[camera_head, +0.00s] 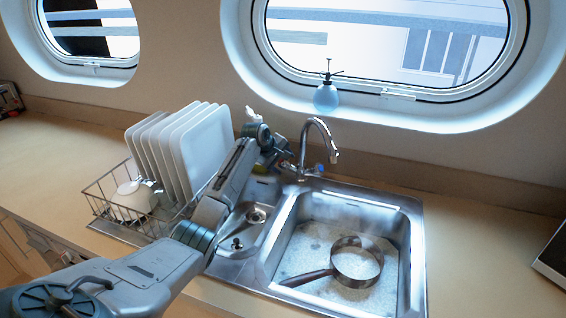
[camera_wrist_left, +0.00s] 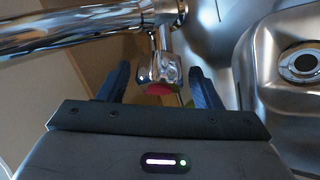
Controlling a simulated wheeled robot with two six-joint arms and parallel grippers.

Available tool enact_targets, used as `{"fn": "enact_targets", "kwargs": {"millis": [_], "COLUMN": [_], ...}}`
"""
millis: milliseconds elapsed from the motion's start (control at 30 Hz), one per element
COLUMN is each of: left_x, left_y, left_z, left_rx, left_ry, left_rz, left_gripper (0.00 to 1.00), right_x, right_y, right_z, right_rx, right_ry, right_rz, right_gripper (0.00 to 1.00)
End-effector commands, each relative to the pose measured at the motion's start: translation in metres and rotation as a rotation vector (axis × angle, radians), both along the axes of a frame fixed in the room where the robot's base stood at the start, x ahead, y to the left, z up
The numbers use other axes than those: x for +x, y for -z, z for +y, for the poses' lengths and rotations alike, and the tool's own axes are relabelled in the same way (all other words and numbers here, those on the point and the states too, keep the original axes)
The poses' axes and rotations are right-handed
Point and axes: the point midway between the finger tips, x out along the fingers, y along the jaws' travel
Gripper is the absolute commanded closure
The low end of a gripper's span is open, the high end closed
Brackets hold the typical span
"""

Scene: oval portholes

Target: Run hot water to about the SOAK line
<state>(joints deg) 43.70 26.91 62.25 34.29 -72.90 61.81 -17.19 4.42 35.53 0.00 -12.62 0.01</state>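The chrome faucet (camera_head: 322,135) stands behind the sink basin (camera_head: 412,250), and I see no clear stream at its spout. A dark pan (camera_head: 357,262) sits in the basin with its handle to the left. Pale, speckled contents surround it and faint steam hangs above. No SOAK line is legible. My left gripper (camera_head: 285,163) is at the faucet's left side, partly hidden by my arm. In the left wrist view, its open blue fingers (camera_wrist_left: 160,88) stand on both sides of a chrome tap handle (camera_wrist_left: 158,68) with a red mark, apparently apart from it. My right gripper is out of view.
A dish rack (camera_head: 105,195) with several white plates (camera_head: 185,145) and a white cup (camera_head: 133,200) stands left of the sink. A blue spray bottle (camera_head: 326,97) is on the window ledge. A small side basin (camera_head: 240,235) lies beside my left arm. The right counter is mostly clear.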

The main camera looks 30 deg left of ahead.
Motion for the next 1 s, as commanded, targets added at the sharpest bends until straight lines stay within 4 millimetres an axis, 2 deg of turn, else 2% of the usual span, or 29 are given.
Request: {"fn": "enact_targets", "kwargs": {"millis": [267, 433, 800, 1000], "left_x": [0.000, -0.007, -0.049, -0.063], "left_y": [0.000, -0.008, -0.062, -0.081], "left_z": [0.000, 0.002, 0.009, 0.011], "left_rx": [-0.001, 0.001, 0.003, 0.000], "left_ry": [-0.001, 0.000, 0.000, 0.000], "left_rz": [0.000, -0.001, -0.003, -0.001], "left_gripper": [0.39, 0.39, 0.39, 0.39], "right_x": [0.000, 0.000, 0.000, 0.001], "right_y": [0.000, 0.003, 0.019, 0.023], "right_z": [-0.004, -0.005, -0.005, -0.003], "right_rx": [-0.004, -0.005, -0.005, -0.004], "right_ry": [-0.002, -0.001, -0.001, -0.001], "right_rz": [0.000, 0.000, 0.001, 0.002], "right_gripper": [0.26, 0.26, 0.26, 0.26]}}
